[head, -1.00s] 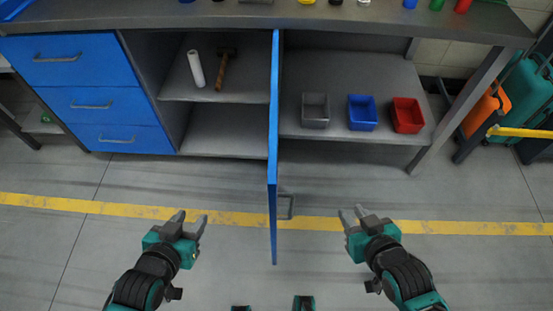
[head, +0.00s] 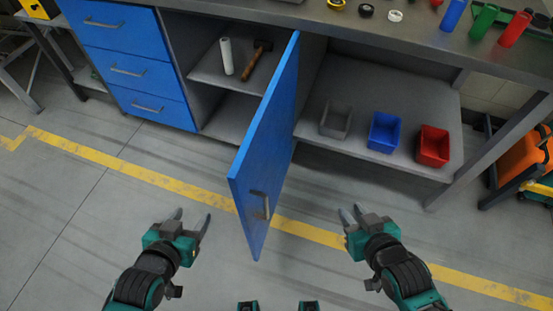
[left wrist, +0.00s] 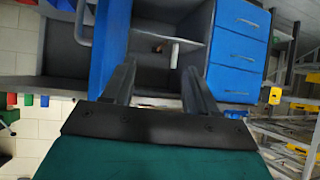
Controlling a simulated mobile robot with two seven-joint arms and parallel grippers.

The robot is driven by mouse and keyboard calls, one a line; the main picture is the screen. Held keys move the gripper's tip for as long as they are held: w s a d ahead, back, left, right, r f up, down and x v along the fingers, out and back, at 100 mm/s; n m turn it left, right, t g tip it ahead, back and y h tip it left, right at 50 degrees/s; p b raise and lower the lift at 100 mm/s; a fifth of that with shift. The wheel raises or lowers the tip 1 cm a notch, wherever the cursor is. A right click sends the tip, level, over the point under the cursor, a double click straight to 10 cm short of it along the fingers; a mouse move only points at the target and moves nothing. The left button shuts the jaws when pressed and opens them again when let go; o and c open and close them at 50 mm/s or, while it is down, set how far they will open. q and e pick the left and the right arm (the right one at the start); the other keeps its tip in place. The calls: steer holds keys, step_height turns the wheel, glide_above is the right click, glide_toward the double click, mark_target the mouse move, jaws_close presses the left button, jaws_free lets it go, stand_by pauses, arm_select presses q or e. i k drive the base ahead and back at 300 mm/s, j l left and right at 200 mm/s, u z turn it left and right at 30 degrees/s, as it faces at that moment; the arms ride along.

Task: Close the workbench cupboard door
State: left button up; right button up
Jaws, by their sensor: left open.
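The blue cupboard door (head: 268,140) stands wide open, jutting out from the workbench (head: 420,50) toward me. Its grey handle (head: 261,205) is on the face turned to the right, near the free edge. The cupboard inside (head: 232,110) is exposed, left of the door. My left gripper (head: 192,222) is open and empty, left of the door and apart from it. My right gripper (head: 352,215) is right of the door, apart from the handle, with its fingers spread and empty. In the left wrist view, the open left fingers (left wrist: 158,82) point toward the cupboard, with the door (left wrist: 107,45) to their left.
Grey (head: 336,119), blue (head: 384,132) and red (head: 433,146) bins stand on the open shelf at right. Blue drawers (head: 128,62) are at left. The floor in front is clear.

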mark_target(256, 177)
steer(key=l+u, duration=0.15)
steer(key=l, duration=0.35)
steer(key=l+u, duration=0.15)
steer(key=l, duration=0.35)
steer(key=k+l+u, duration=0.15)
steer(key=l, duration=0.35)
steer(key=k+l+u, duration=0.2)
steer(key=l, duration=0.3)
steer(key=i, duration=0.1)
